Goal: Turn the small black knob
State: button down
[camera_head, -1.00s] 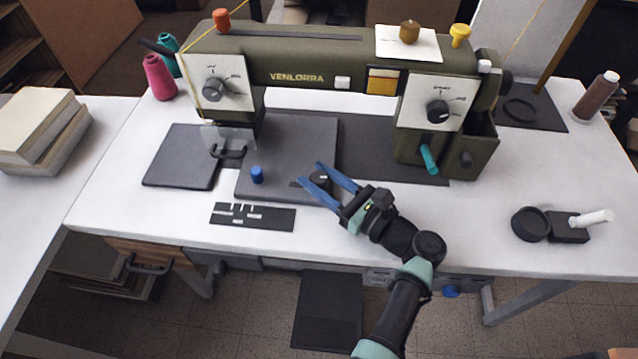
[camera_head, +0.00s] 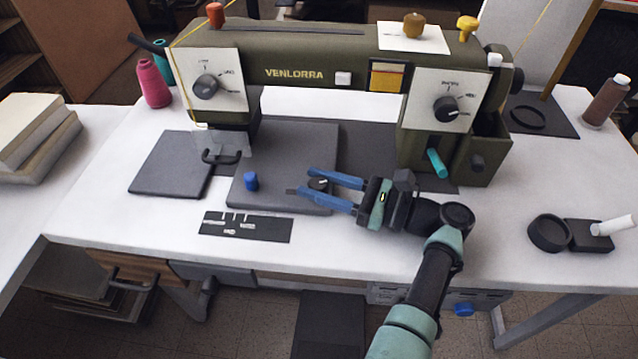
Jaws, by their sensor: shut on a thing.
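The small black knob (camera_head: 318,184) sits on the grey plate (camera_head: 285,160) in front of the sewing machine. A light mark shows on its top. My gripper (camera_head: 316,189) has blue fingers and lies low over the plate, pointing left. It is shut on the small black knob, with one finger on the far side and one on the near side. The fingers hide part of the knob's sides.
A blue peg (camera_head: 251,181) stands on the plate just left of my fingers. A black slotted strip (camera_head: 246,227) lies in front. The olive sewing machine (camera_head: 300,75) rises behind, with a teal lever (camera_head: 437,163).

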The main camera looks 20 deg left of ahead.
jog(key=shift+c, duration=2.1)
grip_release()
jog(key=d+b, duration=0.2)
jog(key=d, duration=1)
jog(key=shift+d, duration=0.45)
